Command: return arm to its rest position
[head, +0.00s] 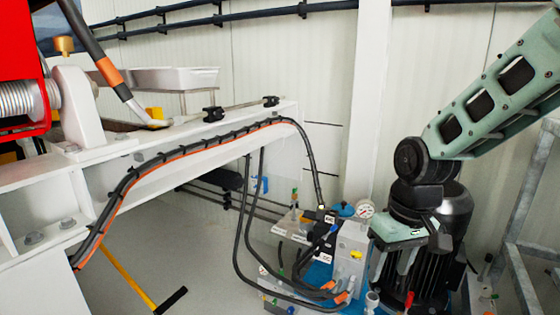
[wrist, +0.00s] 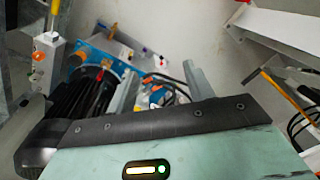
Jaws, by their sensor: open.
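My arm comes in from the upper right of the head view, with pale green links and a black wrist joint. It is bent, and its hand hangs down in front of a black finned motor (head: 455,212). My gripper (head: 395,268) is low at the right, close to the motor and the blue pump unit (head: 322,272). The motor (wrist: 82,105) is at the left there. The fingertips are hard to make out in the head view.
A white steel beam (head: 215,143) with black hoses and an orange cable crosses the left and middle. A pressure gauge (head: 365,209) stands beside my gripper. A grey metal frame (head: 515,250) is at the right.

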